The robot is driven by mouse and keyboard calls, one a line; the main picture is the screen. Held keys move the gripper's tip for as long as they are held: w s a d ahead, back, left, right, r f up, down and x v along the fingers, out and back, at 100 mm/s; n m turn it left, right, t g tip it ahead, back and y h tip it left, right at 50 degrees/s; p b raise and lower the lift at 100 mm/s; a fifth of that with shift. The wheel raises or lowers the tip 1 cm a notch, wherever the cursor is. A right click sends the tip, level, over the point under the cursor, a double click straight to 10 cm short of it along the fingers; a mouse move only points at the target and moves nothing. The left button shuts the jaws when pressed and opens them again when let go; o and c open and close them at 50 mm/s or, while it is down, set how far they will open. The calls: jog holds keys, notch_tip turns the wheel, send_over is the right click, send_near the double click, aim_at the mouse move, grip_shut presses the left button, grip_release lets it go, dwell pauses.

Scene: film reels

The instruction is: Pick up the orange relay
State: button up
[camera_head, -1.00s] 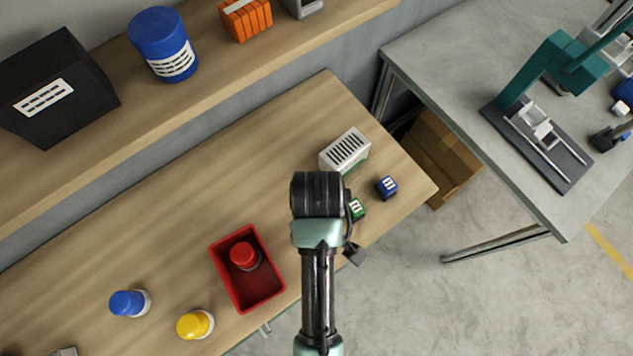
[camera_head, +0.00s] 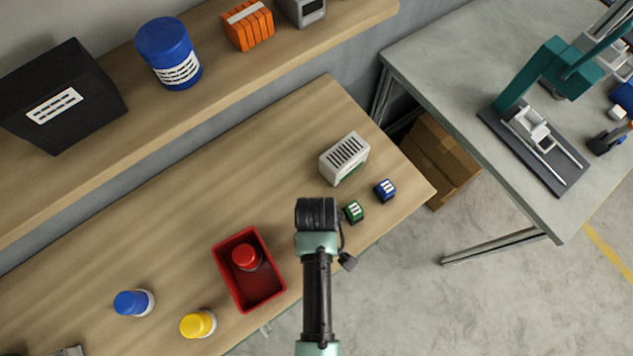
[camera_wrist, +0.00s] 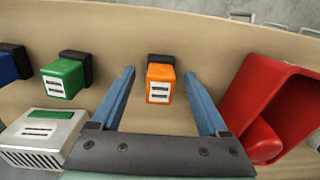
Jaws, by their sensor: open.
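The orange relay (camera_wrist: 160,82) is a small block with a dark base and a pale striped label. In the wrist view it stands on the wooden bench, between and beyond the two blue fingers of my gripper (camera_wrist: 163,78). The fingers are spread open, with a gap on each side of the relay, and they hold nothing. In the head view my arm hides the relay and the gripper's fingers.
A green relay (camera_wrist: 64,78) and a blue relay (camera_head: 385,190) stand to one side, near a white vented box (camera_head: 344,158). A red bin (camera_head: 222,271) holding a red-capped jar (camera_head: 245,256) is on the other side. Blue-capped (camera_head: 130,302) and yellow-capped (camera_head: 196,324) jars stand farther left.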

grip_shut()
jog(key=shift+r, duration=0.15)
